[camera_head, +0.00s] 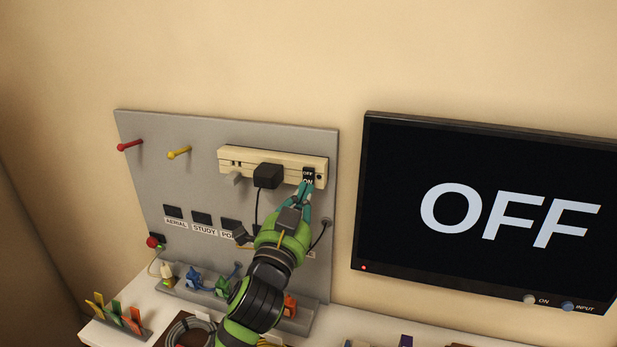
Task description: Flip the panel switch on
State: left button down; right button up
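A grey panel (150,165) stands against the wall at the centre left. A cream power strip (280,157) is fixed near its top right, with a black plug (268,176) in it. The black panel switch (308,174), marked OFF above and ON below, sits at the strip's right end. My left gripper (306,188) reaches up to the lower edge of the switch, its teal fingertips close together. I cannot tell whether it touches the switch. The fingers and the arm hide part of the panel's lower right. My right gripper does not show.
A monitor (400,220) at the right reads OFF, with a red light at its lower left. Red (130,145) and yellow (179,152) pegs stick out of the panel. Coloured plugs, coiled cable (190,329) and a tag holder (118,318) occupy the white shelf below.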

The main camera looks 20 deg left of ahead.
pick_arm(q)
jog(key=shift+w, duration=0.15)
jog(key=s, duration=0.6)
jog(key=shift+p, duration=0.45)
jog(key=shift+s+a, duration=0.1)
